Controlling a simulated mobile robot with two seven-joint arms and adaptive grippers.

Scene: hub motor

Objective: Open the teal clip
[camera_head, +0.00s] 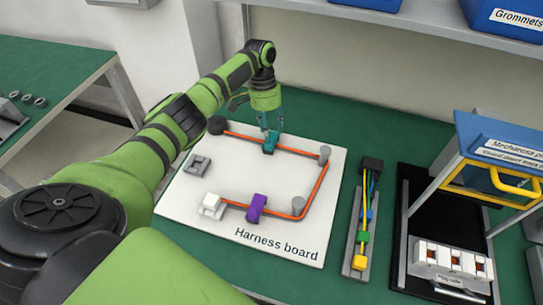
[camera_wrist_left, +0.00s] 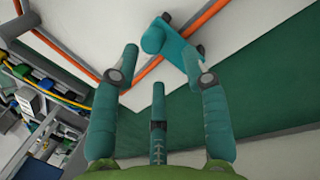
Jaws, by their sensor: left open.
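The teal clip (camera_head: 269,145) sits on the orange cable along the far side of the white harness board (camera_head: 225,185). In the left wrist view the teal clip (camera_wrist_left: 178,45) shows a rounded end and a narrower body lying over the cable. I cannot tell whether its lid is open or shut. My left gripper (camera_head: 270,128) points down just above the clip. In the left wrist view its fingers (camera_wrist_left: 158,68) are spread and empty, with the clip just beyond the tips, nearer the right finger. My right gripper is not in view.
The orange cable (camera_head: 319,185) runs round grey posts to a purple clip (camera_head: 256,208) and a white connector (camera_head: 212,206). A grey block (camera_head: 197,165) sits on the board's left. Right of the board are a wire holder (camera_head: 349,258) and a yellow-handled fixture (camera_head: 500,185).

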